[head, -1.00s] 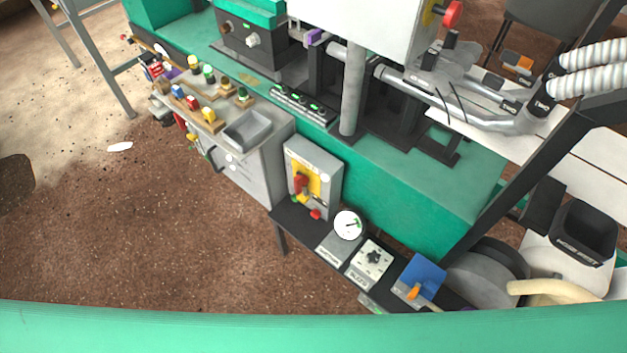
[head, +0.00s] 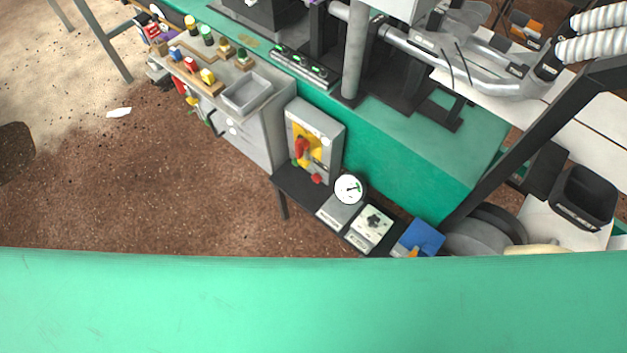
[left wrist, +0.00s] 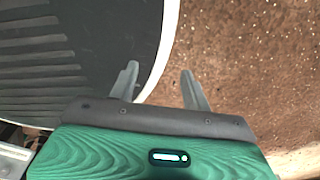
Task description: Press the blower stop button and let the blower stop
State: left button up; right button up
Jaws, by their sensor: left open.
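A grey switch box (head: 327,120) stands at the side of the green machine bed, with a yellow plate and a red rotary handle (head: 301,147). A red button (head: 316,179) and a small green button (head: 294,162) sit at its lower front. I cannot read which button is labelled as the blower stop. My left gripper (left wrist: 160,80) shows in the left wrist view, open and empty, beside a dark ribbed round surface with a white rim (left wrist: 166,40). Neither gripper shows in the head view.
A black shelf (head: 291,189) carries a round gauge (head: 350,189), a white knob panel (head: 371,225) and a blue box (head: 420,238). A grey tray (head: 247,92) and several coloured buttons are on the cabinet. A green surface (head: 310,305) fills the bottom. Brown floor lies left.

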pick_arm(q)
grip_shut()
dwell(1.4)
